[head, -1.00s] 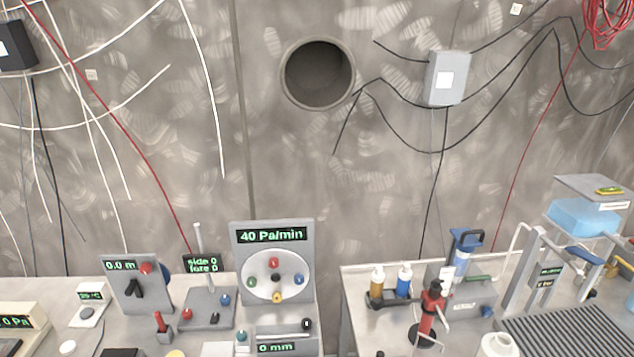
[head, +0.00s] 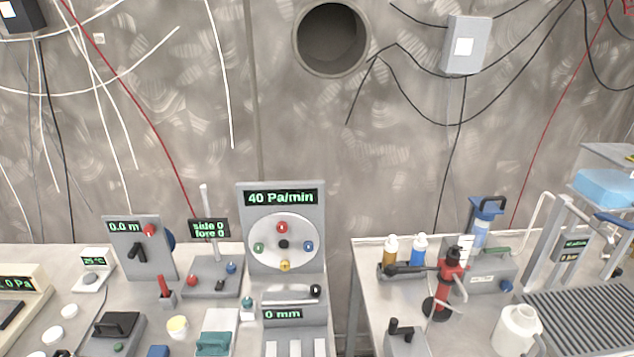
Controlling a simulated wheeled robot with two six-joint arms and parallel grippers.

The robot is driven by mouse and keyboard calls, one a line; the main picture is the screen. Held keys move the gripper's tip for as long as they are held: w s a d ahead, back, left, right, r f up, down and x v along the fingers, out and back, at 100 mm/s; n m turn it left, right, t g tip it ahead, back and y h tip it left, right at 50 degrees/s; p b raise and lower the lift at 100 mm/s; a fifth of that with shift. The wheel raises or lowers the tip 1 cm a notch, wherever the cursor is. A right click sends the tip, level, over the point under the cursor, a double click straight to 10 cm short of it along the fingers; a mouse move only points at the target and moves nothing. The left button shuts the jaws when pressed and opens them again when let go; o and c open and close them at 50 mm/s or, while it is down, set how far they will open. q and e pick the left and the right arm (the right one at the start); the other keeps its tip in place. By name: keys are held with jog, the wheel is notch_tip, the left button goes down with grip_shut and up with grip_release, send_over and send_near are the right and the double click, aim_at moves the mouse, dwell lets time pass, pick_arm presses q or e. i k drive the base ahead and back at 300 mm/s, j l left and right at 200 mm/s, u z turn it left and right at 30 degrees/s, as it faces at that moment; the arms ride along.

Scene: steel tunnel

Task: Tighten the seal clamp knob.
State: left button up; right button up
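No part is labelled as the seal clamp, so I cannot tell for certain which knob is its knob. A grey panel (head: 308,212) on the left bench reads 40 Pa/min. Its pale round dial (head: 265,228) carries red, green, blue and yellow knobs around a black centre (head: 283,244). Below it is a grey block with a black knob (head: 316,291) at its right end and a display (head: 283,314) reading 0 mm. Neither of my grippers is in view.
On the left bench, a panel with a black handle (head: 137,252) reads 0.0 m. A red-bodied stand (head: 450,272), bottles (head: 390,249), a white jug (head: 515,330) and a ribbed tray (head: 585,318) crowd the right bench. A gap (head: 342,300) separates the benches.

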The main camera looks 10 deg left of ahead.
aim_at(247, 301)
jog(key=j+u, duration=0.15)
jog(key=u, duration=0.3)
jog(key=j+u, duration=0.1)
jog(key=u, duration=0.4)
